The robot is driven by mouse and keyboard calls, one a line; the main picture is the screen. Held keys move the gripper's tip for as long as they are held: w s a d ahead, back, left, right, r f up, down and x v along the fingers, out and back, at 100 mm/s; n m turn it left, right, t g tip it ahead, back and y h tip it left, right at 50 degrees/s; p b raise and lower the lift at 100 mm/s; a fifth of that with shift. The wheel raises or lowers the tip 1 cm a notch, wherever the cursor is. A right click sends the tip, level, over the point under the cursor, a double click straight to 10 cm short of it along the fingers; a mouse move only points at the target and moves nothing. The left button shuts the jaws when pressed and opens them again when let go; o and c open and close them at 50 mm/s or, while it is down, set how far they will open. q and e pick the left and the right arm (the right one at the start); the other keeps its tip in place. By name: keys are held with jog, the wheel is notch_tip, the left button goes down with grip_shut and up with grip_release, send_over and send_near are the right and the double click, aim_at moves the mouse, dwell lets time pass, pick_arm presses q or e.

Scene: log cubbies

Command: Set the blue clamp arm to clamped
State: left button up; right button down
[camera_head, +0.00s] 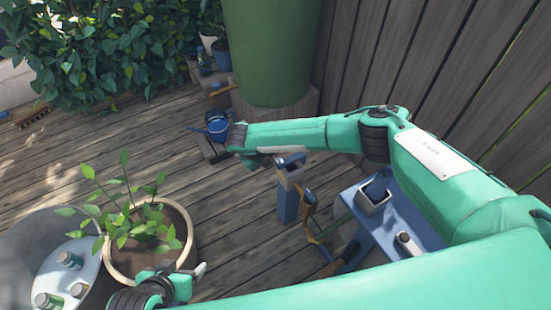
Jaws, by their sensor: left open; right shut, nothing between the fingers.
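A blue post (287,204) stands upright on the deck near the middle, with a tan block around its upper part. A blue piece (291,159) on its top looks like the clamp arm; its exact angle is hard to tell. My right gripper (272,150) is shut and empty, just above and left of this blue piece; I cannot tell whether they touch. My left gripper (199,271) is open and low at the bottom, right of the potted plant, far from the post. My own wrist partly hides its fingers.
A potted plant (147,235) and a round grey table (35,250) with small jars stand at the left. A blue bench (408,222) with a metal box (374,196) stands right of the post.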

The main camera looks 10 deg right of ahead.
pick_arm(q)
jog(key=shift+w+d+f+t+h, duration=0.1)
jog(key=shift+w+d+t+h, duration=0.25)
jog(key=shift+d, duration=0.3)
pick_arm(e)
jog(key=shift+s+a+f, duration=0.2)
jog(key=shift+s+f, duration=0.05)
jog(key=shift+f, duration=0.25)
jog(key=shift+f, duration=0.1)
pick_arm(q)
jog(key=shift+s, duration=0.1)
